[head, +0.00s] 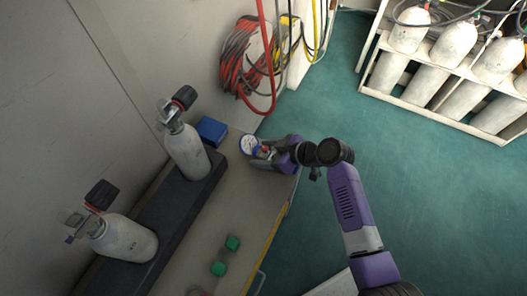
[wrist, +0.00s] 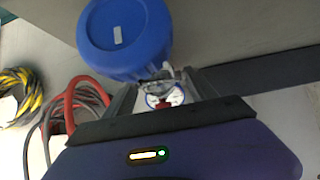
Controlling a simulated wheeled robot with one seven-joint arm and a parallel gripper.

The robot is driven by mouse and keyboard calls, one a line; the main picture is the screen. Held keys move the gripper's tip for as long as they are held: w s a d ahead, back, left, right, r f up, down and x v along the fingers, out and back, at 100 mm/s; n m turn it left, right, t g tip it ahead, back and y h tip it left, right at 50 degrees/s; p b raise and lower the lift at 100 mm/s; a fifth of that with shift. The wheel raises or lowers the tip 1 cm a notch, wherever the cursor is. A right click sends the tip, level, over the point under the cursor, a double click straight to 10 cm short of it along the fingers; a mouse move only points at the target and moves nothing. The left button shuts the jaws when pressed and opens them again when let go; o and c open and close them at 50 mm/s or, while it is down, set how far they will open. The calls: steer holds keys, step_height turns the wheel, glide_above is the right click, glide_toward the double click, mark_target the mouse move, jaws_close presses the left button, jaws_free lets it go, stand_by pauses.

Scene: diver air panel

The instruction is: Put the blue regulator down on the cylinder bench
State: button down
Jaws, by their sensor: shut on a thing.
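The blue regulator (head: 249,145) shows a white gauge face with a blue rim at the tip of my gripper (head: 272,152). In the wrist view, its gauge (wrist: 165,98) and metal fitting sit between my shut fingers (wrist: 165,95). A large round blue body with a pale label stands just beyond; I cannot tell whether it belongs to the regulator. My fingers hide part of the regulator. The cylinder bench (head: 236,198) runs along the wall, and the regulator is over its far end. I cannot tell whether it touches the top.
Red hose (head: 243,55) hangs on the wall. A cylinder rack (head: 440,104) stands far right.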

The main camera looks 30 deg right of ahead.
steer(key=shift+f, duration=0.2)
steer(key=shift+c, duration=1.9)
jaws_free()
steer(key=shift+o, duration=0.9)
steer(key=shift+f+b, duration=0.15)
steer(key=shift+b, duration=0.15)
steer(key=shift+v, duration=4)
steer(key=shift+w, duration=0.1)
